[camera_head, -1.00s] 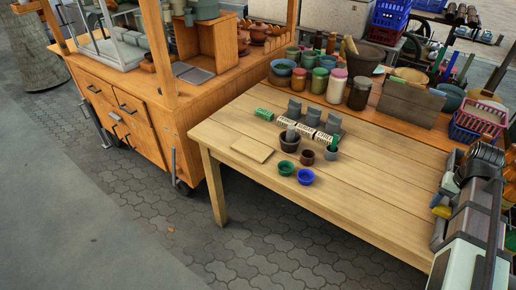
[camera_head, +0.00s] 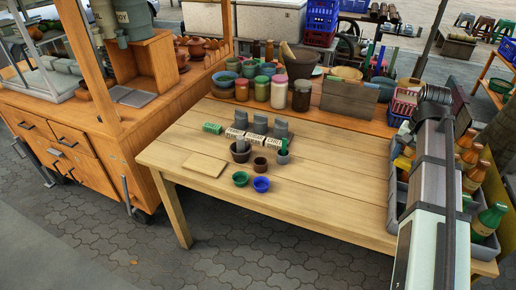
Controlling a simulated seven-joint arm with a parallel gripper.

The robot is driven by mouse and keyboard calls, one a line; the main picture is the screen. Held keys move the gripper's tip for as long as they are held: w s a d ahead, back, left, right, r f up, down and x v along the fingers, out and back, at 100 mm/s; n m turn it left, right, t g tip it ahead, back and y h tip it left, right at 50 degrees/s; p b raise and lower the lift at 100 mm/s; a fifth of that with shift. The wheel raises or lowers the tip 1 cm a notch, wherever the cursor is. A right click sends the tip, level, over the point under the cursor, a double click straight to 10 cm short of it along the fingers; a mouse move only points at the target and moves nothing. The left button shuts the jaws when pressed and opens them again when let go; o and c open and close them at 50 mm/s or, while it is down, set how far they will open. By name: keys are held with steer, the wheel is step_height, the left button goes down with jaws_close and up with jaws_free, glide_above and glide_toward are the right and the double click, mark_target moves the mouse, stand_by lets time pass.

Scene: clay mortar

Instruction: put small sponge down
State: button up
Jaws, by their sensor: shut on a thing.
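I cannot make out a small sponge for certain in this view. A small yellow thing (camera_head: 403,163) shows in the grey crate at the right, partly hidden by my arm; I cannot tell what it is. My arm runs up the right side of the picture. My gripper's fingers do not show, so what they hold is hidden.
A flat wooden board (camera_head: 204,165), a green bowl (camera_head: 240,179), a blue bowl (camera_head: 261,184) and small pots stand on the table. Jars (camera_head: 301,96) line the back. A grey crate with bottles (camera_head: 487,222) is at the right. The table's front middle is clear.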

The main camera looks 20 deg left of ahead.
steer(key=r, duration=0.3)
steer(key=shift+w+r, duration=0.25)
steer(key=s+a+f+n, duration=0.2)
steer(key=a+f+n, duration=0.1)
steer(key=a, duration=1.6)
steer(key=s+a+f+n, duration=0.1)
steer(key=a+f+n, duration=0.25)
steer(key=a, duration=1.45)
steer(key=s+a+f+n, duration=0.2)
steer(key=a+f, duration=0.1)
steer(key=a, duration=1.6)
steer(key=n, duration=0.4)
glide_toward(219, 149)
steer(key=shift+d+f, duration=0.1)
steer(key=shift+f, duration=3.1)
steer(key=shift+f, duration=0.15)
steer(key=o, duration=1.1)
